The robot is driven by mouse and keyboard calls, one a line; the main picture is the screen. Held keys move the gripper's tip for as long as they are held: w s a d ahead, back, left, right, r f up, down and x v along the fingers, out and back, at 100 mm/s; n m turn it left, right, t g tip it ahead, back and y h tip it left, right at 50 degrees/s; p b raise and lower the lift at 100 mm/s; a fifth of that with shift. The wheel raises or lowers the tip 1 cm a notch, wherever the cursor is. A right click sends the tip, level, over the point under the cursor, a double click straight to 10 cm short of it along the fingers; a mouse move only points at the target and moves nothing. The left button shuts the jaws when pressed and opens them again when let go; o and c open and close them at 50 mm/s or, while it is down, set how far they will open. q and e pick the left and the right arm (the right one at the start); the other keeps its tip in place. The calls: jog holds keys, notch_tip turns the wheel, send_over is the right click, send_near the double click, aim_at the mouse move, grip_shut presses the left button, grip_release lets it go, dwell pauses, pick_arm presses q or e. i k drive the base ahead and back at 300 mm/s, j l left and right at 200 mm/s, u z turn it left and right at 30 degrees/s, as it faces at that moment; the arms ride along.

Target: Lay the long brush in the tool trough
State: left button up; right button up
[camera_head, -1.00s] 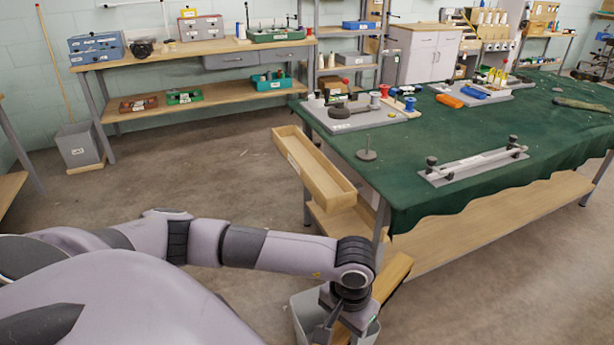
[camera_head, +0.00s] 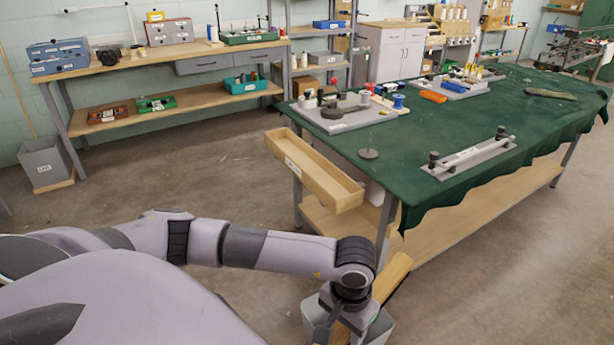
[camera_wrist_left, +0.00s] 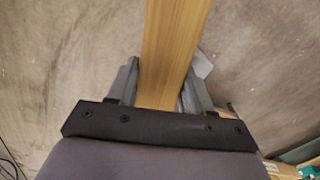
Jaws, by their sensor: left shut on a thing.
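The long brush (camera_head: 393,278) shows as a broad, light wooden piece slanting beside the table's near left leg. Its bristles do not show. In the left wrist view its wood (camera_wrist_left: 172,45) runs between the two fingers and up out of the picture. My left gripper (camera_head: 343,326) is shut on it, low down near the floor; it also shows in the left wrist view (camera_wrist_left: 160,85). The trough (camera_head: 338,203), a long, shallow wooden tray with a label, hangs at the table's left end, above and beyond the gripper. It looks empty. My right gripper is out of view.
A grey bin (camera_head: 380,332) stands just below my left gripper. The green-covered table (camera_head: 420,150) holds a grey bar fixture (camera_head: 470,157) and a small weighted stand (camera_head: 368,153). A wooden shelf bench (camera_head: 175,55) stands at the back wall. Open floor lies between.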

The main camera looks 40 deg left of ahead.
aim_at(302, 164)
jog(key=k+j+z, duration=0.15)
jog(key=j, duration=0.25)
jog(key=j+z, duration=0.15)
jog(key=j, duration=0.3)
jog(key=k+j+z, duration=0.15)
jog(key=j, duration=0.2)
jog(key=j+z, duration=0.1)
jog(key=j, duration=0.35)
jog(key=k+j, duration=0.1)
jog(key=j, duration=0.3)
jog(key=k+j+z, duration=0.15)
jog(key=j, duration=0.3)
jog(key=j+z, duration=0.1)
jog(key=j, duration=0.35)
jog(key=k+j+z, duration=0.1)
jog(key=j, duration=0.3)
jog(key=k+j, duration=0.15)
jog(key=j, duration=0.25)
jog(key=i+z, duration=0.05)
